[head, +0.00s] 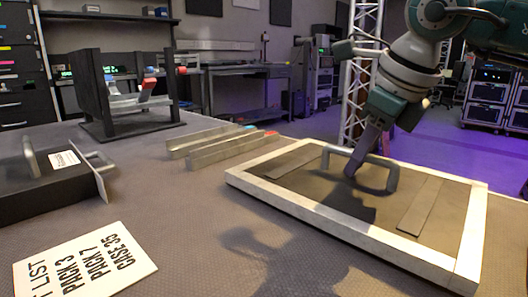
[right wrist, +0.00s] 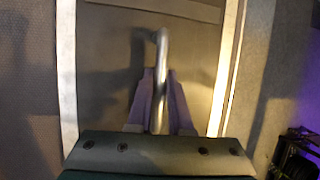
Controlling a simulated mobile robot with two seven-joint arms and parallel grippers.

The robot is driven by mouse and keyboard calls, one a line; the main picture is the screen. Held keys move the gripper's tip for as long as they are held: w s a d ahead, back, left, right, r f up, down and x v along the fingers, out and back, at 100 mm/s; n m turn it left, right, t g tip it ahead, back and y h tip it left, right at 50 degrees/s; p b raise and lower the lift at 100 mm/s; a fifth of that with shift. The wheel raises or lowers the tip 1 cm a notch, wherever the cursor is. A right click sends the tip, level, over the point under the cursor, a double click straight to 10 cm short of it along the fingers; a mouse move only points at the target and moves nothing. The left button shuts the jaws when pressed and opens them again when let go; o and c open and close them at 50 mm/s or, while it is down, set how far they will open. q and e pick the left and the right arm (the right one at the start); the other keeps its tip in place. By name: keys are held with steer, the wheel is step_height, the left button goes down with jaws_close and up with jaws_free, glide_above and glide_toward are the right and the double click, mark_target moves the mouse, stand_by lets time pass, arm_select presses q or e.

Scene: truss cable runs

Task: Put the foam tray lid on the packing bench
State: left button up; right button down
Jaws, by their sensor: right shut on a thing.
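The foam tray lid (head: 418,205) is a flat grey panel with a pale frame, two darker strips and a grey bar handle (head: 392,178). It lies level at the right of the packing bench (head: 190,220); I cannot tell whether it touches the bench top. My right gripper (head: 354,168) comes down from above and is shut on the handle. In the right wrist view, the fingers (right wrist: 159,95) sit either side of the handle bar (right wrist: 163,50), with the panel and pale frame behind. My left gripper is not in view.
A white list card (head: 85,265) lies at the front left. A black case (head: 45,190) with a handle is at the left edge. Several pale bars (head: 225,148) lie behind the lid's left side. A dark stand (head: 130,95) with red-ended parts is at the back left.

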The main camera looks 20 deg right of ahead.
steer(key=shift+f, duration=0.1)
steer(key=c, duration=0.8)
jaws_free()
steer(key=shift+c, duration=0.2)
steer(key=p+v, duration=0.2)
steer(key=v, duration=1)
steer(key=shift+p, duration=0.4)
